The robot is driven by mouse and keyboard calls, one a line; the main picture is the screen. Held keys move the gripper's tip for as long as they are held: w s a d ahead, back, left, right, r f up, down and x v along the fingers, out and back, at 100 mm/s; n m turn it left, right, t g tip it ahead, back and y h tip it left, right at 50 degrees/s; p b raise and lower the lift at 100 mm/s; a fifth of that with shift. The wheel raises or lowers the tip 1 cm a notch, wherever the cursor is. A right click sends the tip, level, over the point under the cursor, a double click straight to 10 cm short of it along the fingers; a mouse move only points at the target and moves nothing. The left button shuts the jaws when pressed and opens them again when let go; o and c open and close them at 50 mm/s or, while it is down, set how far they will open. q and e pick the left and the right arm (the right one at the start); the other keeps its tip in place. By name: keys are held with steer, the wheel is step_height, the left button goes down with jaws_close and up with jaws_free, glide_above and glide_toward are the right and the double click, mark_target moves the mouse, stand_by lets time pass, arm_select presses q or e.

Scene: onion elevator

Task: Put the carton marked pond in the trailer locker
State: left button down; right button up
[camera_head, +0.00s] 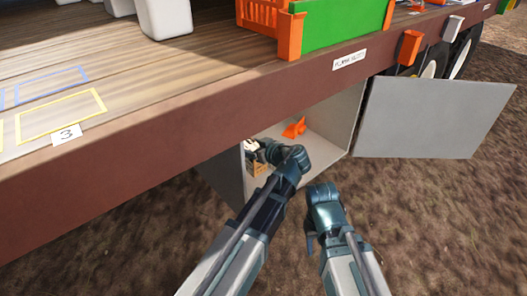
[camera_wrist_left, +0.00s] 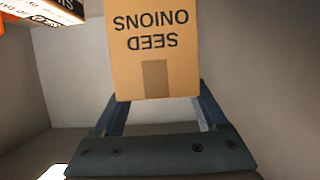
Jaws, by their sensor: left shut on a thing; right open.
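The open grey trailer locker (camera_head: 325,150) hangs under the trailer deck. My left gripper (camera_head: 255,152) reaches into it and is shut on a tan carton, which shows in the left wrist view (camera_wrist_left: 155,60) between the fingers. Its printing reads "SEED ONIONS", upside down there; no "pond" marking is visible. A bit of tan carton (camera_head: 258,169) shows beside the left gripper in the head view, mostly hidden by the arm. My right gripper (camera_head: 312,243) is open and empty outside, below and right of the locker opening.
The locker door (camera_head: 430,117) stands open to the right. An orange object (camera_head: 295,128) lies inside the locker. Another printed carton (camera_wrist_left: 50,10) shows at the wrist view's upper left. Above are the wooden deck (camera_head: 150,90), a green-sided orange crate (camera_head: 335,22) and white containers (camera_head: 165,15).

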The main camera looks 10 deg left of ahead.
arm_select(q)
steer(key=shift+w+a, duration=0.2)
steer(key=shift+a, duration=0.1)
step_height(320, 180, down, 10)
steer(key=b, duration=1)
arm_select(e)
step_height(320, 180, down, 10)
steer(key=shift+w+a, duration=0.2)
steer(key=shift+a, duration=0.15)
steer(key=shift+f, duration=0.1)
arm_select(q)
steer(key=shift+f, duration=0.2)
jaws_free()
steer(key=shift+r, duration=0.3)
arm_select(e)
steer(key=shift+r, duration=0.2)
